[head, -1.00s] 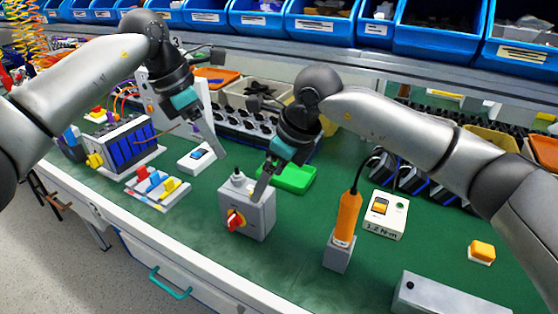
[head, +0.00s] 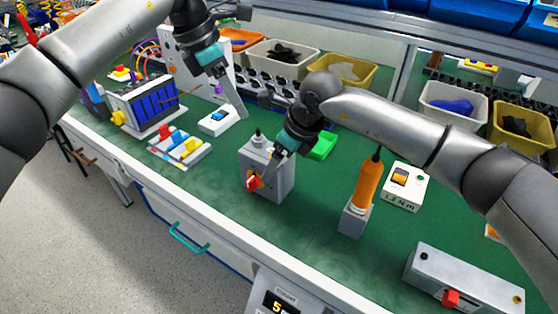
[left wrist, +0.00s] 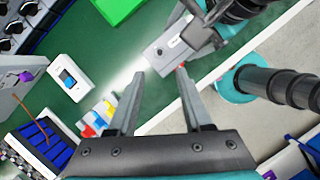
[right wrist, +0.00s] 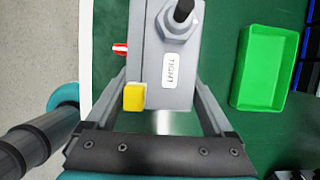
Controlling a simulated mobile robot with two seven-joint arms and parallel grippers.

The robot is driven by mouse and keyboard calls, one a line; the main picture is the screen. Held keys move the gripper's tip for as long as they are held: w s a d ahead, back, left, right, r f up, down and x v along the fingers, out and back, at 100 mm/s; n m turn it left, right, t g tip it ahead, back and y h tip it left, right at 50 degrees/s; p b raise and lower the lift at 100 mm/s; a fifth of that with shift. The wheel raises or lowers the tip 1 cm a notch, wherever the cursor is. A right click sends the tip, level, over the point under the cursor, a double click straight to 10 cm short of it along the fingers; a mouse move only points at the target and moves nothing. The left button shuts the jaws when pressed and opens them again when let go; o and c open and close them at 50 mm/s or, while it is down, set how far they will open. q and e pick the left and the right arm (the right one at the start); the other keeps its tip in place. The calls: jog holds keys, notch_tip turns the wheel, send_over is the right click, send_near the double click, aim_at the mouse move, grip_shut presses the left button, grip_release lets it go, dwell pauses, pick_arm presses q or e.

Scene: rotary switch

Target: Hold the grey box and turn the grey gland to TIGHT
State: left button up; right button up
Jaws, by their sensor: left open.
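The grey box (head: 281,180) stands upright on the green bench, with a red knob (head: 253,182) on a yellow plate on its front. The grey gland (head: 257,139) is on its top, with a dark stub rising from it. In the right wrist view, the gland (right wrist: 177,27) is a hex nut beside a TIGHT label (right wrist: 171,70). My left gripper (head: 242,114) is open and empty, above and left of the gland; the box (left wrist: 152,60) lies beyond its fingertips. My right gripper (right wrist: 160,85) has its fingers either side of the box; I cannot tell whether they press on it.
A green tray (right wrist: 264,68) lies behind the box. An orange screwdriver (head: 367,185) stands in a grey holder to the right, near a white 1.2 N·m unit (head: 404,190). A block with coloured levers (head: 180,148) and a white switch (head: 217,120) are to the left.

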aim_at(257, 135)
jog(key=c, duration=1.2)
pick_arm(q)
jog(key=shift+o, duration=0.4)
pick_arm(e)
jog(key=shift+c, duration=0.3)
pick_arm(q)
jog(key=shift+o, duration=0.7)
jog(key=shift+w+d+m+g, duration=0.3)
jog(key=shift+w+d+m, duration=0.15)
jog(key=shift+d+m, duration=0.35)
jog(key=m, duration=0.1)
jog(key=d+m+y, duration=0.1)
jog(key=m, duration=0.1)
jog(key=shift+w+d+g, duration=0.2)
jog(key=shift+d+g, duration=0.1)
jog(key=shift+g, duration=0.1)
pick_arm(e)
jog(key=shift+r, duration=0.1)
pick_arm(q)
jog(key=shift+a+f+x, duration=0.1)
jog(key=shift+a+x, duration=0.25)
jog(key=shift+x, duration=1.1)
jog(key=shift+a+f+x, duration=0.1)
jog(key=shift+a+x, duration=0.25)
jog(key=shift+x, duration=1.1)
jog(key=shift+a+f+x, duration=0.1)
jog(key=shift+a+x, duration=0.25)
jog(key=shift+x, duration=1.05)
grip_shut()
